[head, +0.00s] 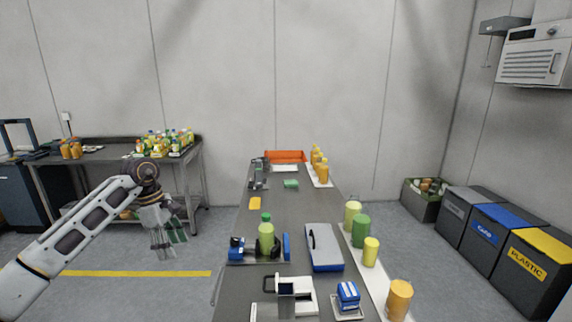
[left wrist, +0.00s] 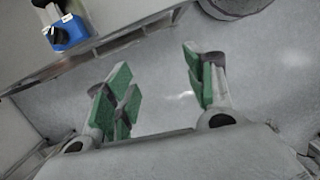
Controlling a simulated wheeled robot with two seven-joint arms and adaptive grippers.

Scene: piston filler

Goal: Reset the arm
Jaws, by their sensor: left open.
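My left arm comes in from the left in the head view. Its gripper (head: 167,240) hangs fingers-down over the floor, left of the long table (head: 222,212), apart from it. In the left wrist view the left gripper (left wrist: 160,95) shows its green-padded fingers spread apart, with nothing between them but floor. My right gripper is in neither view.
The table holds a green bottle (head: 266,237) in a blue-ended fixture, a grey-and-blue case (head: 323,247), a white device (head: 296,295) and a row of yellow and green containers. A bench (head: 100,154) stands at the back left. Bins (head: 512,235) stand at right.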

